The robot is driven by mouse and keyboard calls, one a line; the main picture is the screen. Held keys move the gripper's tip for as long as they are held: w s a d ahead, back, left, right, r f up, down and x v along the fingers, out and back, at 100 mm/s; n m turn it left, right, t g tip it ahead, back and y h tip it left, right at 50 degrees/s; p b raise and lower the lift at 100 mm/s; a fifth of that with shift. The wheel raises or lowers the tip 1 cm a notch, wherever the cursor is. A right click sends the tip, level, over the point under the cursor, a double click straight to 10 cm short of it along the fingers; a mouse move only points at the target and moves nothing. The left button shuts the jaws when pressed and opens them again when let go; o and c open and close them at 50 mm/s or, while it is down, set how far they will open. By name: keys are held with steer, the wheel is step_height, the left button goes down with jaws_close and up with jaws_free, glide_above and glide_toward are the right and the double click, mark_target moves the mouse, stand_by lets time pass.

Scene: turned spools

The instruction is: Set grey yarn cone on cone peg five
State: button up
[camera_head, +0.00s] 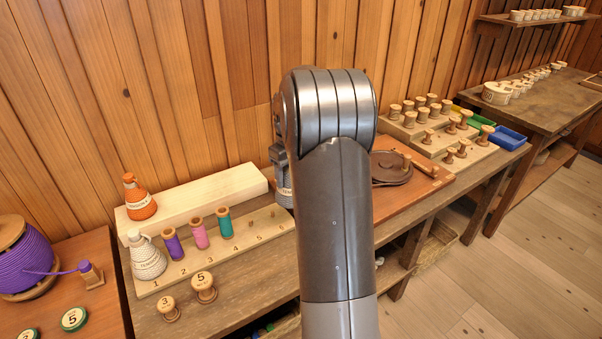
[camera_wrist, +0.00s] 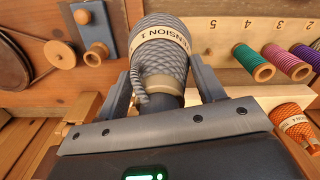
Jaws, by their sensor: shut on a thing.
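The grey yarn cone (camera_wrist: 160,62), netted and banded "TENSION 1", is held in my gripper (camera_wrist: 163,92). The fingers are shut around its narrow neck, and its wide end points away from the wrist. In the head view a sliver of the grey cone (camera_head: 284,188) shows left of my arm; the gripper is mostly hidden there. The numbered peg board (camera_head: 205,262) bears purple (camera_head: 172,244), pink (camera_head: 199,233) and green (camera_head: 225,222) spools at its lower numbers. Its five end looks free of spools; in the wrist view the figure 5 is right of the held cone.
A white cone (camera_head: 147,258) stands at the board's left end, an orange cone (camera_head: 138,198) on the pale block (camera_head: 200,194) behind. A belt wheel board (camera_head: 430,178) is to the right.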

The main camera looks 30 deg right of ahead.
steer(key=w+a+f+n, duration=0.1)
steer(key=w+a+n, duration=0.15)
steer(key=a, duration=0.35)
steer(key=w+a+f+n, duration=0.1)
steer(key=w+a, duration=0.2)
steer(key=a, duration=0.3)
steer(key=shift+w+f, duration=0.2)
steer(key=shift+f, duration=2.35)
steer(key=shift+f, duration=0.1)
steer(key=shift+f, duration=0.9)
steer(key=shift+f, duration=0.6)
steer(key=o, duration=1.4)
steer(key=shift+c, duration=0.2)
steer(key=shift+r, duration=0.15)
